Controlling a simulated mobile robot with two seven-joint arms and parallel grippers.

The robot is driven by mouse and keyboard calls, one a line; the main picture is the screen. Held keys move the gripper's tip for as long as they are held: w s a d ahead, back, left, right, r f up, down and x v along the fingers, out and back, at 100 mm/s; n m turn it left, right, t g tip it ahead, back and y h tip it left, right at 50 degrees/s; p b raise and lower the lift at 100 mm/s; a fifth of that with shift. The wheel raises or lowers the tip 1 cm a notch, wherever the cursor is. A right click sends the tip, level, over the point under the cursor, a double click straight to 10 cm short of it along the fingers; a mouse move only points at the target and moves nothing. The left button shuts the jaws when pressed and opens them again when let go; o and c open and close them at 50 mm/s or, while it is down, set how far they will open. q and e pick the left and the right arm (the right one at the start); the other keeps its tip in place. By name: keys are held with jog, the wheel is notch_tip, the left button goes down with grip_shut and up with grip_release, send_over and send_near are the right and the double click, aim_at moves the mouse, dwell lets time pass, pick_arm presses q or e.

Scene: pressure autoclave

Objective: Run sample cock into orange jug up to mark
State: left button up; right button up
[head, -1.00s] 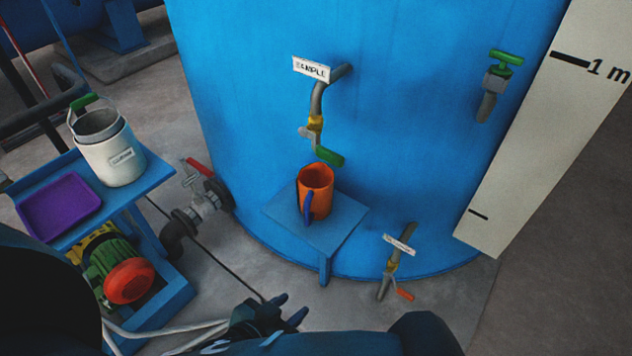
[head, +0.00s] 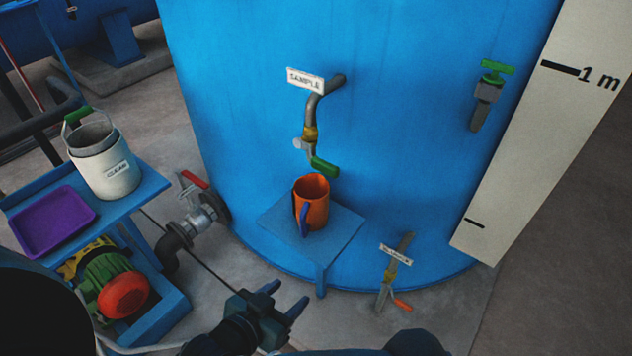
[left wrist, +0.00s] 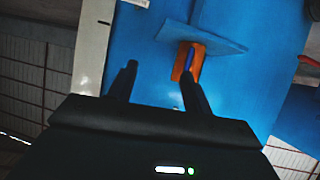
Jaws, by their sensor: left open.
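The orange jug (head: 316,207) with a blue handle stands upright on a small blue shelf (head: 338,236) on the tank, under the sample cock (head: 311,135). The cock has a yellow-banded body, a green lever (head: 324,167) and a SAMPLE tag (head: 305,80). No flow shows from it. The jug's mark and contents cannot be made out. My left gripper (head: 284,301) is open and empty, below and in front of the shelf. In the left wrist view, its fingers (left wrist: 158,82) point toward the shelf and the orange jug (left wrist: 190,56). My right gripper is not in view.
A blue cart (head: 150,190) at left carries a white CLEAN pail (head: 108,172) and purple tray (head: 45,222). A red-handled valve (head: 197,205) sticks out at the tank's lower left. A lower tagged cock (head: 392,275) and a green-handled cock (head: 488,92) sit right.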

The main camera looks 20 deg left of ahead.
pick_arm(q)
jog(key=shift+o, duration=1.3)
jog(key=w+a+r+t+h+b, duration=0.1)
jog(key=w+r+t, duration=0.2)
jog(key=r, duration=0.8)
jog(key=shift+w+a+t, duration=0.3)
jog(key=shift+w+a, duration=0.1)
jog(key=shift+w, duration=0.85)
jog(key=m+t+h, duration=0.1)
jog(key=t+h, duration=0.1)
send_near(323, 165)
jog(key=s, duration=0.2)
jog(key=x, duration=0.4)
jog(key=p+x, duration=0.1)
jog(key=x, duration=0.7)
jog(key=shift+w+a+f+p, duration=0.1)
jog(key=shift+w+a+p, duration=0.15)
jog(key=shift+w+p, duration=0.15)
jog(key=shift+c, duration=0.4)
